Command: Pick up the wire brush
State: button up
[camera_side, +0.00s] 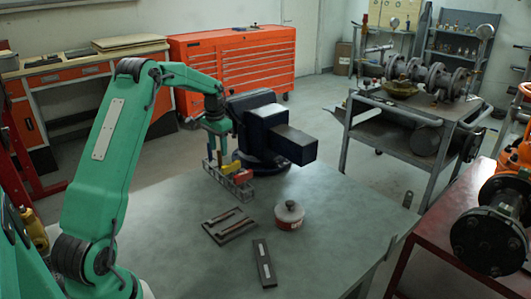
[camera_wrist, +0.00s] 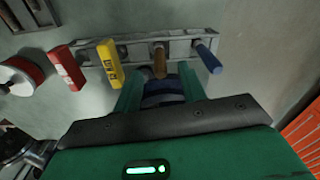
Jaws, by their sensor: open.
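A grey rack (camera_wrist: 135,47) holds several upright tools, seen from above in the wrist view. One has a brown, wood-like handle (camera_wrist: 159,62), which may be the wire brush; no bristles show. A blue handle (camera_wrist: 208,60) stands to its right, and a yellow handle (camera_wrist: 110,63) and a red handle (camera_wrist: 66,67) to its left. My gripper (camera_wrist: 160,84) is open, its green fingers either side of a line to the brown handle. I cannot tell if they touch it. In the side view, my gripper (camera_side: 216,142) points down over the rack (camera_side: 240,190) and hides part of it.
A dark vise (camera_side: 272,128) stands close behind and right of the rack. On the table (camera_side: 340,200) are a round red-and-grey tin (camera_side: 289,215), a dark tray (camera_side: 229,224) with thin pieces, and a dark flat block (camera_side: 264,263). The table's right side is clear.

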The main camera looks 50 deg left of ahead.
aim_at(220, 158)
jog(key=shift+f, duration=0.1)
jog(key=shift+w+f, duration=0.1)
jog(key=shift+f, duration=2.4)
jog(key=shift+c, duration=0.4)
grip_shut()
